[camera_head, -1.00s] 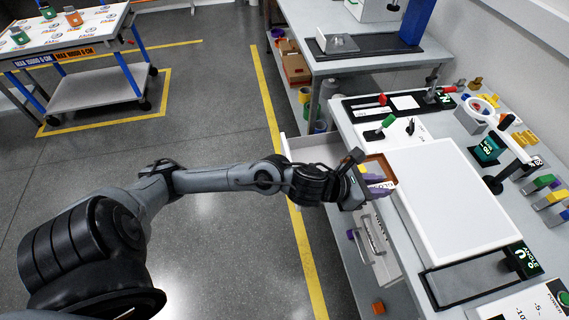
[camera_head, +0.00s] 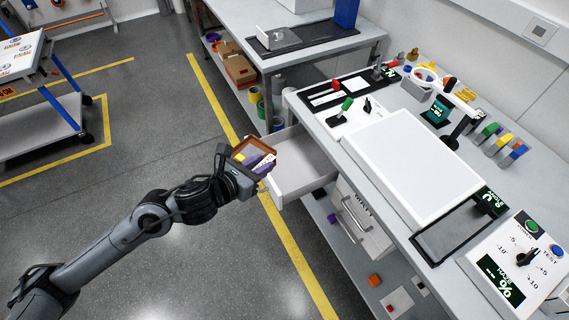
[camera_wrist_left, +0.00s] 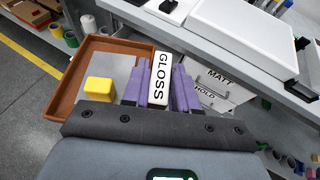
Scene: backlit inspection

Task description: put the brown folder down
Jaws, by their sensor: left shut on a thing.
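The brown folder (camera_head: 254,140) looks like a shallow tray with a raised brown rim and a grey inside. It also shows in the left wrist view (camera_wrist_left: 72,78). My left gripper (camera_head: 260,165) is shut on it, with purple fingers on both sides of a white part marked GLOSS (camera_wrist_left: 160,78). A yellow block (camera_wrist_left: 99,89) sits inside the rim, beside the fingers. The folder is held in the air, left of the open drawer (camera_head: 300,165), and is apart from the bench. The fingers hide part of it. My right gripper is in neither view.
The bench (camera_head: 405,225) carries a white light panel (camera_head: 412,165), a dial console (camera_head: 515,262) and small tools. Below it are a handled unit marked MATT (camera_head: 362,215) and an orange block (camera_head: 374,280). The floor at the left is clear up to a trolley (camera_head: 60,115).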

